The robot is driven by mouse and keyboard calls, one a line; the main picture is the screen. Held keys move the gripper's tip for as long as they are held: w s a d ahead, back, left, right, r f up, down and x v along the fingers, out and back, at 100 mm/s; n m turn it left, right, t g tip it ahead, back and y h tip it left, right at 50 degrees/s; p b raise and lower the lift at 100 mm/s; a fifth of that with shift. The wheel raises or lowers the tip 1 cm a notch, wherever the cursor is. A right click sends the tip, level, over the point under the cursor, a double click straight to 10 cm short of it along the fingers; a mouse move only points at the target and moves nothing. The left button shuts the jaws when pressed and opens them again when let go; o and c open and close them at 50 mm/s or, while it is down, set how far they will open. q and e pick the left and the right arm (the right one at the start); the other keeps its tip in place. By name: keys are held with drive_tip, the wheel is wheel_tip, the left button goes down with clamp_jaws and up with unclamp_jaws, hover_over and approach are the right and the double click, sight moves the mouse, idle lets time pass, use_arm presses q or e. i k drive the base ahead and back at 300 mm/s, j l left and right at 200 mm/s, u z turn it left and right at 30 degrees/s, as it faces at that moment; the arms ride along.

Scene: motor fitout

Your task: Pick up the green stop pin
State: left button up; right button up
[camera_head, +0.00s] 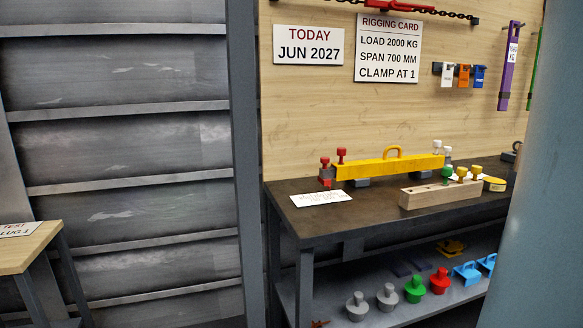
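A green stop pin (447,173) stands upright at the left of a short row of pins on a light wooden block (425,199). Two yellow pins (462,174) stand just right of it. The block lies near the front edge of a dark workbench (310,223). Neither of my grippers is in view.
Behind the block, a yellow beam (385,168) has red pins (341,154) at its left end and white pins (437,147) at its right. Coloured weights (414,290) stand on the lower shelf. A grey-blue upright surface (540,200) blocks the right side.

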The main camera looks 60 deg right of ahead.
sight(447, 172)
drive_tip(key=i+l+z, duration=0.15)
drive_tip(key=z, duration=2.55)
